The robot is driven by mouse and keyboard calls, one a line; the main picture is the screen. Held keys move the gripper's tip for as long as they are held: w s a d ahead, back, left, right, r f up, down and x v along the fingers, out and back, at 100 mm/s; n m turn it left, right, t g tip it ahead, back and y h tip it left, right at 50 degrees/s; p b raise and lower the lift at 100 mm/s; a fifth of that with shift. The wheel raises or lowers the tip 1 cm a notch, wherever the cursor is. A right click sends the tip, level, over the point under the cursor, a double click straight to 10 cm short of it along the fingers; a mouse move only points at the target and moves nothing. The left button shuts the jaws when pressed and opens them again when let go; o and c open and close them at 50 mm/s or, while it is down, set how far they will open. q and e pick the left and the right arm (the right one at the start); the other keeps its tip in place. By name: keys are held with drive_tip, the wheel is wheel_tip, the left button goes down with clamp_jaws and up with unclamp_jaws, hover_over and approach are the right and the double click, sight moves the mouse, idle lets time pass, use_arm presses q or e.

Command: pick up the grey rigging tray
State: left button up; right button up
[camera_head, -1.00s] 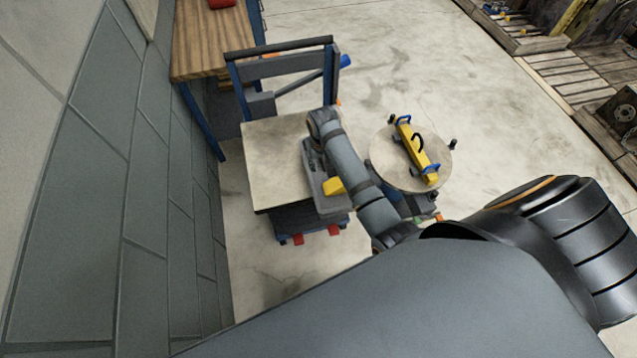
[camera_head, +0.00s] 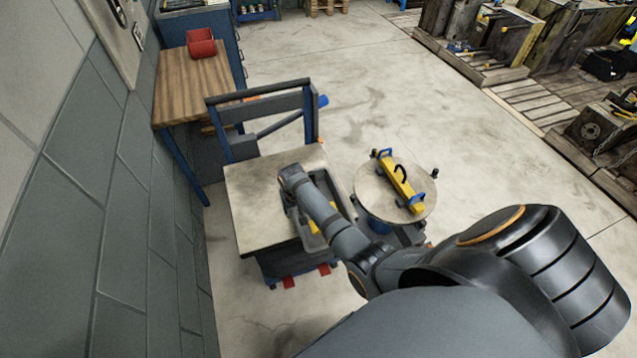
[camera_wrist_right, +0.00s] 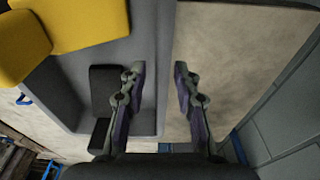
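The grey rigging tray (camera_head: 344,202) lies on the top of a blue-framed trolley in the head view, partly hidden by my right arm. Yellow contents (camera_head: 313,228) show inside it. In the right wrist view the tray (camera_wrist_right: 158,50) fills the left half, with yellow blocks (camera_wrist_right: 85,22) and a dark block in it. My right gripper (camera_wrist_right: 160,88) is open, with a gap between its fingers. The tray's side wall lies between them in the picture: one finger over the inside, one over the trolley top. Contact cannot be told. My left gripper is not in view.
The trolley top (camera_head: 250,205) is bare left of the tray. A round stand (camera_head: 375,195) with a yellow beam (camera_head: 400,182) stands close on the right. A wooden bench (camera_head: 190,95) and a panelled wall (camera_head: 70,220) are at left. Open floor lies beyond.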

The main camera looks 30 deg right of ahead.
drive_tip(key=shift+w+f, duration=0.1)
drive_tip(key=shift+f, duration=0.5)
clamp_jaws()
drive_tip(key=shift+r, duration=0.15)
